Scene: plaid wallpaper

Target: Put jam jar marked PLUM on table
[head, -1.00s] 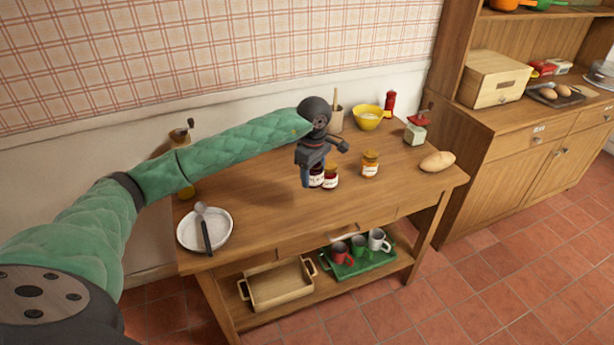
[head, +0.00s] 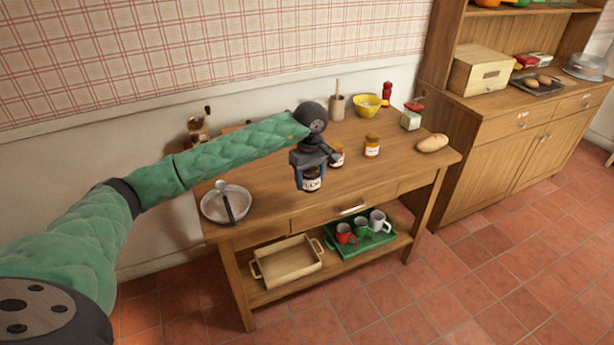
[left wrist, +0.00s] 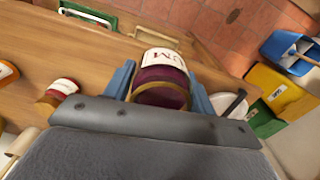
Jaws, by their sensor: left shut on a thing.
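My left gripper (head: 311,181) is shut on a dark jam jar (head: 312,184) over the front part of the wooden table (head: 270,200). In the left wrist view the jar (left wrist: 160,78) sits between the blue fingers, dark purple-red, with a white label whose visible letters read "UM". I cannot tell whether its base touches the table. A second jar, red (head: 337,157), stands behind and to the right, partly hidden by the gripper. An orange jar (head: 372,146) stands farther right. My right gripper is not in view.
A plate (head: 212,208) with a utensil lies at the table's left. A yellow bowl (head: 366,104), utensil pot (head: 337,107) and bread (head: 432,143) are at the back and right. The lower shelf holds a tray (head: 287,263) and mugs. Coloured bins (left wrist: 265,85) show in the left wrist view.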

